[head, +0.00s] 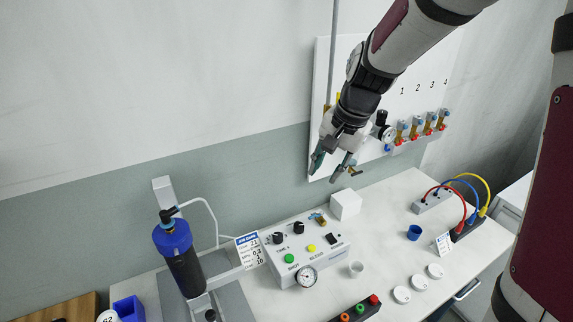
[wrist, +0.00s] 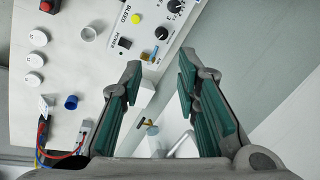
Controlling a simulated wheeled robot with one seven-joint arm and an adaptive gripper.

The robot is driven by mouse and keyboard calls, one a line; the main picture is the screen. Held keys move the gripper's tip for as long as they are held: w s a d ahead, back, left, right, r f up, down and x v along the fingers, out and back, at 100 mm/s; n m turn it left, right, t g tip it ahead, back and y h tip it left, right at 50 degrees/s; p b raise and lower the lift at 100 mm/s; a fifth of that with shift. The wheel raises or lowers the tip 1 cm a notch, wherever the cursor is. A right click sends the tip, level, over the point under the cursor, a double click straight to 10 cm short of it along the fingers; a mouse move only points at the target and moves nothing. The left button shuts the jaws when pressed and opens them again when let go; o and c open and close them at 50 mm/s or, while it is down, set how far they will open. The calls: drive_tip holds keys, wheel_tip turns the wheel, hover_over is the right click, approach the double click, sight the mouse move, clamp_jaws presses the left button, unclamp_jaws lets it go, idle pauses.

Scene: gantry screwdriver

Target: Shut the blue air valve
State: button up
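My gripper (head: 326,169) hangs in front of the lower left of the white wall panel, above the bench. In the wrist view its two green-padded fingers (wrist: 160,78) are apart with nothing between the tips. A blue knob (head: 387,148) sits below the gauge on the panel. A brass fitting with a blue part (head: 318,219) is on the control box. I cannot tell which is the blue air valve.
Several numbered brass valves with red and blue parts (head: 416,128) line the panel's right. The white control box (head: 305,250) stands on the bench below, beside a white block (head: 345,204). A blue-capped cylinder (head: 182,262) stands left. White lids (head: 418,282) and cables lie right.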

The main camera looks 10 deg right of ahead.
sight(312, 217)
drive_tip(key=w+f+m+p, duration=0.1)
drive_tip(key=w+f, duration=0.2)
drive_tip(key=f, duration=0.5)
drive_tip(key=w+f+m+p, duration=0.1)
drive_tip(key=w+f, duration=0.2)
drive_tip(key=f, duration=0.5)
drive_tip(key=w+f+m+p, duration=0.2)
drive_tip(key=w+f, duration=0.1)
drive_tip(key=f, duration=0.5)
drive_tip(key=shift+w+d+f+g+h, duration=0.3)
drive_tip(key=shift+d+f+h, duration=0.05)
drive_tip(key=shift+h, duration=0.05)
